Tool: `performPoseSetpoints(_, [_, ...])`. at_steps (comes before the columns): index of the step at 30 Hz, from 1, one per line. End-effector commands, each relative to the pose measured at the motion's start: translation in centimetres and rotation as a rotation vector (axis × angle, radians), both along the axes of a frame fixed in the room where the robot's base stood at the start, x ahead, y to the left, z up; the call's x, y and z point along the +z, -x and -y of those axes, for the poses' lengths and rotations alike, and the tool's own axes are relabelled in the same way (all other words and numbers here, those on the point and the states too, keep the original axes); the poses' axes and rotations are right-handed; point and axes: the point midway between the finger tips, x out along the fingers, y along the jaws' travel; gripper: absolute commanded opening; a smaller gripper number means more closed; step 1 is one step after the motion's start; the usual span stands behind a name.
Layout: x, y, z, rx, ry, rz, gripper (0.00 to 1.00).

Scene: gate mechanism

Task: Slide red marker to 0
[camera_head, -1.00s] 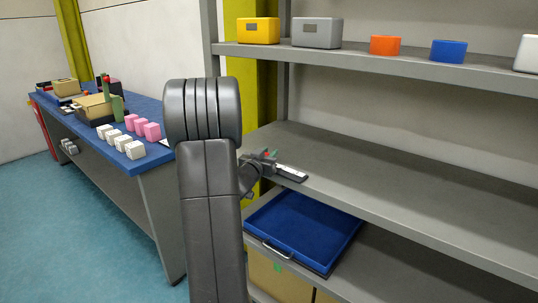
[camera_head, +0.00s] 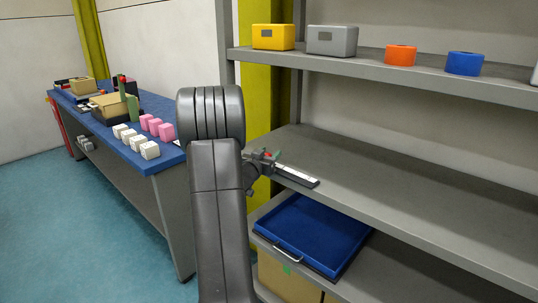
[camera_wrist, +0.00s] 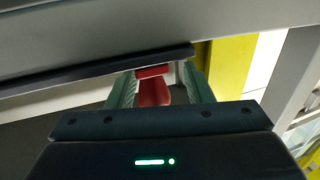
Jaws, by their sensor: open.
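The red marker (camera_wrist: 153,90) shows in the wrist view between the two green fingers of my gripper (camera_wrist: 158,80), with space visible on its sides. Contact cannot be made out. In the head view the red marker (camera_head: 267,154) is a small red spot near the left end of the dark slide rail (camera_head: 303,178), which has a white scale strip. The rail lies along the front edge of the middle shelf. My gripper (camera_head: 265,156) is open around the marker there. The scale's numbers are too small to read, and my arm hides part of the area to the left.
The grey shelf (camera_head: 400,190) is mostly bare behind the rail. A blue tray (camera_head: 315,232) with a handle sits on the shelf below. Coloured blocks stand on the upper shelf. A blue workbench (camera_head: 168,160) with white and pink blocks stands at the left.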

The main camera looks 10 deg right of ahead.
Motion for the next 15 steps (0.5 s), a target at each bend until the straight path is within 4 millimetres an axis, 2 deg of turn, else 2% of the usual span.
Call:
performPoseSetpoints(7, [-0.1,1.5,-1.2,0.002,0.001,-0.001,0.46])
performPoseSetpoints(15, [-0.1,6.4,-4.9,0.004,-0.001,-0.001,0.46])
